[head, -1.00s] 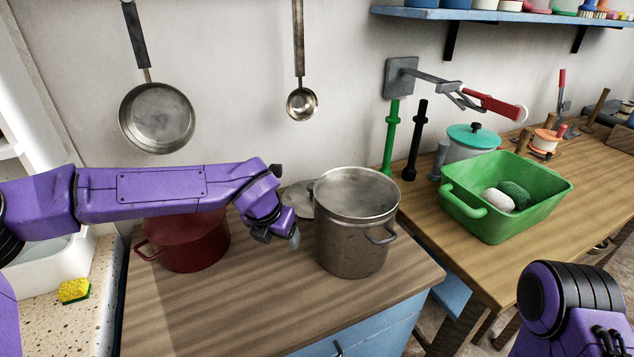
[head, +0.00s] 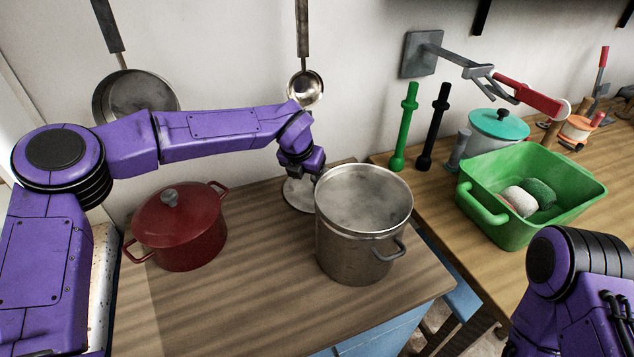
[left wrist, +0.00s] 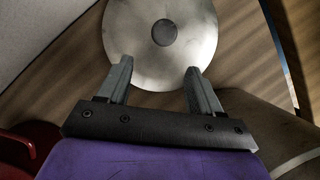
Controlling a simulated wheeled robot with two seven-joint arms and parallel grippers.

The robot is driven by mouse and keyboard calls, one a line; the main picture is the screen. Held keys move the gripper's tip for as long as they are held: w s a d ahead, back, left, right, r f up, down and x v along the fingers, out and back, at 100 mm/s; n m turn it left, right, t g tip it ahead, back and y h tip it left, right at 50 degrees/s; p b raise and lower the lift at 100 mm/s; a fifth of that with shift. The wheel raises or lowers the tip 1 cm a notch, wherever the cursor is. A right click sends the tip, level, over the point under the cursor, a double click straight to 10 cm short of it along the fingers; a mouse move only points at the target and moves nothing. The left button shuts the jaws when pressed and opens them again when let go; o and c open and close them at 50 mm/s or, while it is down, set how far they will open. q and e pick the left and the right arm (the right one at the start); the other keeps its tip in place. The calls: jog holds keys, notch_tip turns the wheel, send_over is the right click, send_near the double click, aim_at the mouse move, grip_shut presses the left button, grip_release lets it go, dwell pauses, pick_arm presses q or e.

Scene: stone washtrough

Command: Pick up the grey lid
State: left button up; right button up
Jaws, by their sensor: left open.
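The grey lid (head: 298,194) is a round metal disc lying on the wooden counter behind and left of the steel pot. In the left wrist view the lid (left wrist: 190,65) shows its round dark knob (left wrist: 165,33). My left gripper (head: 312,176) is above the lid, and its hand hides part of it in the head view. In the left wrist view the two fingers (left wrist: 158,83) are open and empty, pointing at the lid, with the knob beyond their tips. My right arm shows at the lower right of the head view, but its gripper does not.
The open steel pot (head: 350,240) stands close to the lid's right. A red lidded pot (head: 180,235) is on the left. A green tub (head: 540,225) and a teal-lidded pot (head: 485,140) are on the right counter. The front of the left counter is clear.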

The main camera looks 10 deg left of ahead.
pick_arm(q)
jog(key=w, duration=0.2)
jog(key=shift+w+d+r+p, duration=0.1)
jog(key=shift+w+d+p, duration=0.2)
jog(key=shift+w+p, duration=0.1)
jog(key=x, duration=0.5)
jog(key=shift+p, duration=0.3)
jog(key=c, duration=1.2)
